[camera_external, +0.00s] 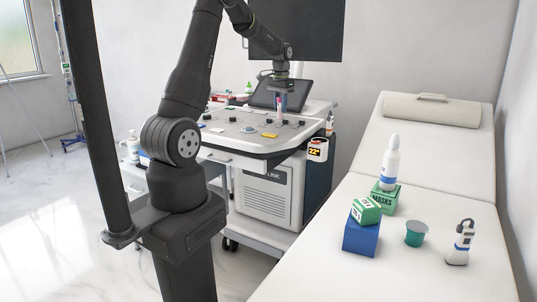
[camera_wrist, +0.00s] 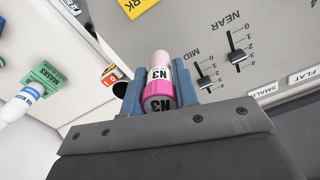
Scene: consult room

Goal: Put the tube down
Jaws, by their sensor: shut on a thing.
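The tube (camera_wrist: 160,75) is pale pink with a bright pink band and a dark end marked N3. My gripper (camera_wrist: 158,88) is shut on it, with a blue-grey finger on each side, in the wrist view. In the external view my gripper (camera_external: 281,92) is over the back part of the cart's control panel (camera_external: 236,129), and the tube (camera_external: 280,104) points down from it, small and pink. I cannot tell whether the tube's lower end touches the panel.
The panel carries sliders (camera_wrist: 237,58), knobs and a yellow label (camera_external: 270,135). A tilted screen (camera_external: 282,94) stands close behind my gripper. On the bed (camera_external: 397,262) at the right are a white bottle (camera_external: 391,163), green boxes, a blue box (camera_external: 361,236) and a teal cup (camera_external: 415,235).

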